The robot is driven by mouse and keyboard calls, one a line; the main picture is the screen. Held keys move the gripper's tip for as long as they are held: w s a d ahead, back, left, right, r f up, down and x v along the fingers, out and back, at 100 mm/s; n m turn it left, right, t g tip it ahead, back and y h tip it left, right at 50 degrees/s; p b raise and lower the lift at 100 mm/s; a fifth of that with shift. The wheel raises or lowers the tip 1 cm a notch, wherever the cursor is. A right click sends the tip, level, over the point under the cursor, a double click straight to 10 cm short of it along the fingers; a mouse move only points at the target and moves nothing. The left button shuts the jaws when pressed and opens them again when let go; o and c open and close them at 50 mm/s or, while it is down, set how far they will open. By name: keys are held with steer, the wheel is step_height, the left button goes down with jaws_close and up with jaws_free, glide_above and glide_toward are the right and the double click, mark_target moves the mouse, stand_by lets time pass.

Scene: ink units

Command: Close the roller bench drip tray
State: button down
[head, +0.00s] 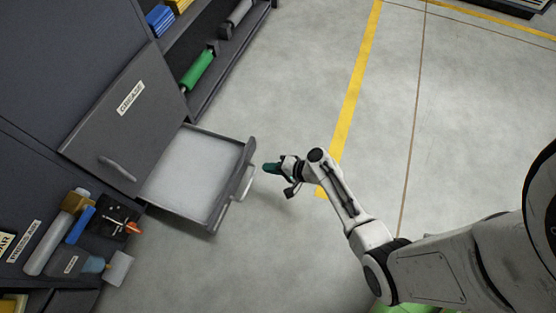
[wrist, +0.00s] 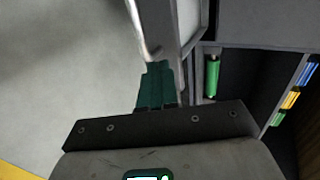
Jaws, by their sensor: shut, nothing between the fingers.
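The drip tray (head: 185,175) is pulled out of the dark bench, its pale inside empty and its dark front panel facing my arm. A light bar handle (head: 244,183) sits on that front. My gripper (head: 266,168) is shut and empty, with its green fingers pointing at the tray front, just to the right of the handle. In the wrist view, the shut fingertips (wrist: 156,68) lie close to the end of the handle (wrist: 146,38) and the tray front (wrist: 187,18). I cannot tell whether they touch.
A closed grey door labelled "GREASE" (head: 128,105) is beside the tray. An open shelf holds a green roller (head: 198,69). Bottles and tools (head: 75,235) lie on the bench at lower left. The floor (head: 290,80) in front is clear, with a yellow line (head: 352,95).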

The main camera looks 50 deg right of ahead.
mark_target(243, 163)
steer(key=b+x, duration=0.1)
steer(key=x, duration=0.2)
steer(key=b+x, duration=0.1)
steer(key=x, duration=0.2)
steer(key=shift+w+a+r, duration=0.1)
steer(key=shift+w+r, duration=0.15)
steer(key=shift+r, duration=0.15)
steer(key=shift+w+a, duration=0.2)
steer(key=shift+w, duration=0.45)
steer(key=shift+w+a+r, duration=0.1)
steer(key=shift+w, duration=0.05)
